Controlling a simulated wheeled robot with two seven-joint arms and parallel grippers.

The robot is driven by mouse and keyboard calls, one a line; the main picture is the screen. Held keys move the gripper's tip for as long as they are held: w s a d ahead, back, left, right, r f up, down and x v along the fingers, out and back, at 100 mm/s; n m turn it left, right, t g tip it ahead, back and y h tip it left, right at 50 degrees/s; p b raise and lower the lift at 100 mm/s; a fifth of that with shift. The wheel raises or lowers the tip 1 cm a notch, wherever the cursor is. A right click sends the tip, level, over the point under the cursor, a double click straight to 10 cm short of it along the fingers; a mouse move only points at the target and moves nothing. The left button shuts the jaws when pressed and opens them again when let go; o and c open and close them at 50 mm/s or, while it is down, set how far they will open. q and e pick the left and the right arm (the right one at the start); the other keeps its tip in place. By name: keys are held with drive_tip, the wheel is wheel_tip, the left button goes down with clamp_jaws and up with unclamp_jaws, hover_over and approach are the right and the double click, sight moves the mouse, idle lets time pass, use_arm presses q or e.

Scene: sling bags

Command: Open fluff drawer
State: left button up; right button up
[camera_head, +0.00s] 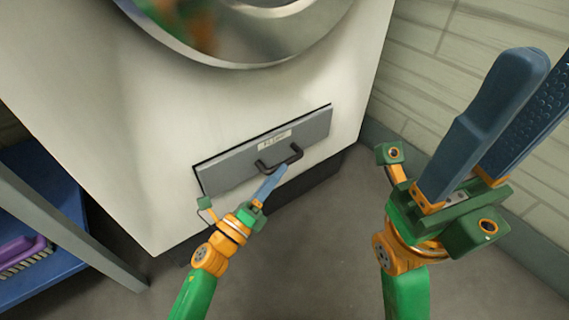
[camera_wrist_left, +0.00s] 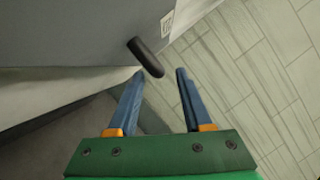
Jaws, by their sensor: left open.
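The fluff drawer (camera_head: 228,167) is a grey panel low on the front of a white machine, with a small white label (camera_head: 275,141). It looks shut, with a dark seam along its top edge. Its dark bar handle (camera_head: 293,154) also shows in the left wrist view (camera_wrist_left: 146,56). My left gripper (camera_head: 283,168) is at the handle. In the left wrist view its blue fingers (camera_wrist_left: 160,71) are open, with the near end of the handle at the fingertips; contact is unclear. My right gripper (camera_head: 541,62) is open and empty at the right, away from the drawer.
The white machine (camera_head: 110,110) has a round metal-rimmed door (camera_head: 270,62) above the drawer. A blue shelf (camera_head: 50,270) with a purple brush (camera_head: 22,255) stands at the left. A pale tiled wall (camera_head: 440,60) is at the right. The floor (camera_head: 300,260) before the drawer is clear.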

sight(285, 162)
use_arm(q)
drive_tip(key=x, duration=0.4)
drive_tip(key=shift+b, duration=0.4)
drive_tip(key=shift+c, duration=0.2)
clamp_jaws()
idle(0.8)
